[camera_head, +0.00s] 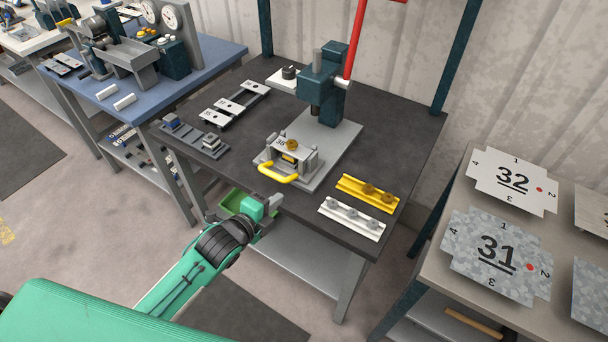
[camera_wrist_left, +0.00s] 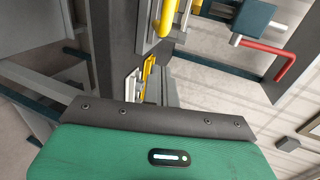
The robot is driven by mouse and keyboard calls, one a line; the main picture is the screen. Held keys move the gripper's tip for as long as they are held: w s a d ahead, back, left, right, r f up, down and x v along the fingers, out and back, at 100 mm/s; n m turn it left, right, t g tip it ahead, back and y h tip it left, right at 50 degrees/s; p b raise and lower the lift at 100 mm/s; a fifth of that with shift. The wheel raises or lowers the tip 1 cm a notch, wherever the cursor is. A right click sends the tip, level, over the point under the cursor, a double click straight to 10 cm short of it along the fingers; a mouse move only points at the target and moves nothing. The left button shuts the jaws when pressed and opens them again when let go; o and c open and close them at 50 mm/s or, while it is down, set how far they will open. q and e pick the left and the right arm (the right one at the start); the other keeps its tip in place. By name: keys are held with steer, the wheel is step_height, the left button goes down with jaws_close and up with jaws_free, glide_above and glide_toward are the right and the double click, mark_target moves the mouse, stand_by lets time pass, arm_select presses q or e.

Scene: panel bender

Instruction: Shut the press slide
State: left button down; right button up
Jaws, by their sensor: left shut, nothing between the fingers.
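The press (camera_head: 325,85) is a teal column on a light grey base plate on the dark table. The slide (camera_head: 292,152) is a grey carriage holding a small brass-coloured part. It sits on the front of the base plate, out in front of the ram. Its yellow handle (camera_head: 280,174) faces the table's front edge; a yellow handle also shows at the top of the left wrist view (camera_wrist_left: 167,16). My left gripper (camera_head: 275,202) is shut and empty near the table's front edge, below the handle in the picture and apart from it. My right gripper is not in view.
A yellow rail (camera_head: 367,194) and a white rail (camera_head: 352,218) with round parts lie right of the slide. Grey fixtures (camera_head: 195,137) lie left. The red press lever (camera_head: 356,40) rises behind.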

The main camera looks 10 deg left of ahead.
arm_select(q)
steer(key=p, duration=0.3)
glide_toward(310, 170)
steer(key=x, duration=0.5)
steer(key=shift+w+f, duration=0.15)
steer(key=shift+w+d+p, duration=0.15)
steer(key=shift+w+p, duration=0.15)
steer(key=shift+w, duration=0.2)
steer(key=shift+f, duration=0.1)
steer(key=shift+w+d, duration=0.1)
steer(key=shift+w, duration=0.2)
steer(key=w+d+b, duration=0.1)
steer(key=w+b, duration=0.1)
steer(key=w, duration=0.2)
steer(key=w+d+b, duration=0.2)
steer(key=w, duration=0.2)
steer(key=w+d+b, duration=0.1)
steer(key=w+b, duration=0.1)
steer(key=w, duration=0.2)
steer(key=shift+d+f, duration=0.1)
steer(key=shift+d, duration=0.1)
steer(key=shift+w+r, duration=0.1)
steer(key=shift+r, duration=0.3)
